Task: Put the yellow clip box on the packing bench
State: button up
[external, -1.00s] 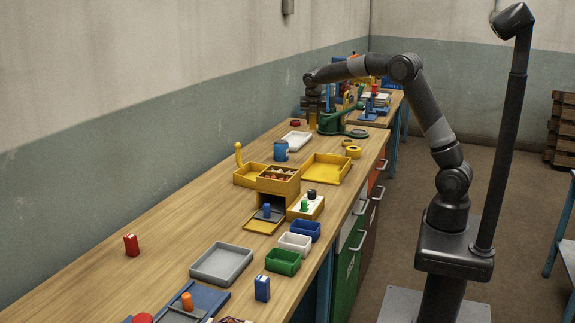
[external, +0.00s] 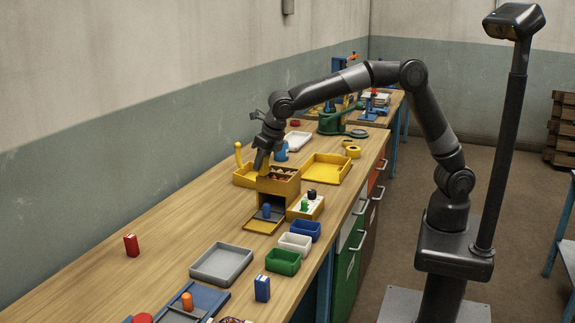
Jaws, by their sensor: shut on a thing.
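My gripper (external: 262,158) points down over the left rear corner of the yellow stand with small items in its top (external: 284,187). It is shut on a small yellow block-like thing, seemingly the yellow clip box (external: 264,169). The fingers hide part of it, and I cannot tell whether it touches the stand. The long wooden bench (external: 150,225) lies below.
A yellow tray (external: 328,169) and a blue cup (external: 281,152) stand close by. Green (external: 283,262), white (external: 295,243) and blue (external: 307,230) bins and a grey tray (external: 221,263) are nearer. The bench's left side is largely clear.

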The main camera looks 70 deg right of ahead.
jog(key=s+a+n+y, duration=0.1)
jog(key=s+a+n, duration=0.2)
jog(key=s+a, duration=0.65)
jog(key=s+a+n+y, duration=0.1)
jog(key=s+a+n, duration=0.35)
jog(key=a, duration=0.75)
jog(key=shift+m, duration=0.75)
jog(key=s+a+f, duration=0.2)
jog(key=a+f, duration=0.1)
jog(key=s+a+f, duration=0.1)
jog(key=a+f, duration=0.2)
jog(key=f, duration=0.1)
jog(key=s+a+f, duration=0.2)
jog(key=a+f, duration=0.1)
jog(key=f, duration=0.1)
jog(key=shift+s+a, duration=0.3)
jog(key=shift+s, duration=0.05)
jog(key=shift+s+a+f, duration=0.2)
jog(key=shift+a+f, duration=0.15)
jog(key=shift+a, duration=0.1)
jog(key=shift+f, duration=1.95)
jog(key=shift+f, duration=0.1)
jog(key=o, duration=0.9)
jog(key=shift+o, duration=0.2)
